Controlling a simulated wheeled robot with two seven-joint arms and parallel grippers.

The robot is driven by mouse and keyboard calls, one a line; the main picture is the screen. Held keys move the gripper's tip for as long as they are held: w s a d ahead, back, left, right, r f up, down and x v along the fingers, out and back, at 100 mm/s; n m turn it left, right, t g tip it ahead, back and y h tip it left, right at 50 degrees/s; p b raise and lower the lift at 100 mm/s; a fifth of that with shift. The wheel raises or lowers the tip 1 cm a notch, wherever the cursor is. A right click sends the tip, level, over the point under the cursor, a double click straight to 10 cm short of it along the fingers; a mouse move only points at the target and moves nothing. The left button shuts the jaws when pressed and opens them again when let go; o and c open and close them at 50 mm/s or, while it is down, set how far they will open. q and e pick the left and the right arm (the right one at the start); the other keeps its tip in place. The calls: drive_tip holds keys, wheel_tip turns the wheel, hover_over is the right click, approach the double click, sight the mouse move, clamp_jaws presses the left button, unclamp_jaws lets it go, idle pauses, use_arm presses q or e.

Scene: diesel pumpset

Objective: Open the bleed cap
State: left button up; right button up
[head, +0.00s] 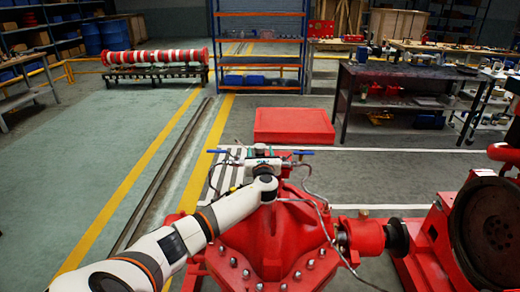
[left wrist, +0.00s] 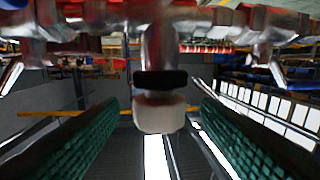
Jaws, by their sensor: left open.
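In the left wrist view a pale round cap (left wrist: 160,113) with a black collar sits at the end of a short metal stem, which I take to be the bleed cap. The green ribbed pads of my left gripper (left wrist: 157,104) are open, one on each side of the cap, with a gap on both sides. Neither pad appears to touch it. In the head view my left gripper (head: 259,157) is over the pipework on top of the red pump (head: 275,240). My own wrist hides most of the cap there. My right gripper is not in view.
Blue valve handles, left (head: 217,151) and right (head: 303,152), flank the gripper, with thin curved pipes close by. A red box (head: 294,125) stands beyond the pump. A dark workbench (head: 400,75) is at the back right. The floor at left is clear.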

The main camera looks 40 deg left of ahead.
use_arm(q)
drive_tip(key=shift+x, duration=1.5)
drive_tip(key=shift+c, duration=0.5)
